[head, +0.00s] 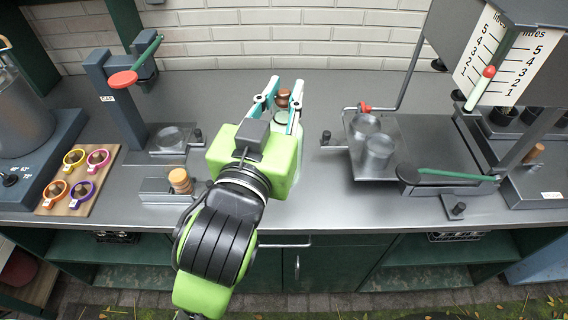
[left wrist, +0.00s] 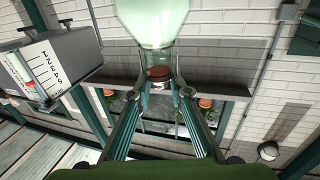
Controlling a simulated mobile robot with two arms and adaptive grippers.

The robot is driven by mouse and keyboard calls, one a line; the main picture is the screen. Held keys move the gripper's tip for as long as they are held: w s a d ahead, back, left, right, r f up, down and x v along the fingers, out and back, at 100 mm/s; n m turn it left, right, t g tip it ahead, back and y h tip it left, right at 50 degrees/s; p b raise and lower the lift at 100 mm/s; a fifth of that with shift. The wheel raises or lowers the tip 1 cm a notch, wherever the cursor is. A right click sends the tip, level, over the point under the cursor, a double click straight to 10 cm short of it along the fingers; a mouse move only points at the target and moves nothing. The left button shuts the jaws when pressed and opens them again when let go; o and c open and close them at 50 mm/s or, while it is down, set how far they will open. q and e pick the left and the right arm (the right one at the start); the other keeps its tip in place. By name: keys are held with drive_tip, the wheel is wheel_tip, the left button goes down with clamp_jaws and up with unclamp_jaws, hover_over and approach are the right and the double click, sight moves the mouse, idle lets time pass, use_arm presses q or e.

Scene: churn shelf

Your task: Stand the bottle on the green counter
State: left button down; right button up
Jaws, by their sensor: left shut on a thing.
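The bottle (left wrist: 157,22) is pale green glass with a clear neck and a brown stopper. In the head view mainly its brown stopper (head: 283,94) shows between my left fingertips; my gripper hides most of the rest. My left gripper (head: 283,101) is shut on the bottle near its neck, over the middle of the counter. In the left wrist view the fingers (left wrist: 163,98) close in on the neck from both sides. The counter (head: 330,90) has a grey top and green cabinet fronts (head: 333,262). Whether the bottle's base touches it is hidden. My right gripper is out of view.
Left are a grey press with a red knob (head: 123,79), a wooden board with coloured rings (head: 77,180) and a small grey block with an orange-topped piece (head: 179,181). The counter's back middle is clear.

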use_arm(q)
drive_tip(key=w+f+p, duration=0.2)
drive_tip(key=w+f, duration=1)
drive_tip(key=w, duration=0.2)
drive_tip(key=shift+f, duration=0.45)
drive_tip(key=c, duration=2.1)
unclamp_jaws()
drive_tip(key=shift+f, duration=0.2)
drive_tip(key=shift+c, duration=0.2)
drive_tip(key=shift+o, duration=1.3)
drive_tip(key=shift+s, duration=0.1)
drive_tip(key=shift+r, duration=0.15)
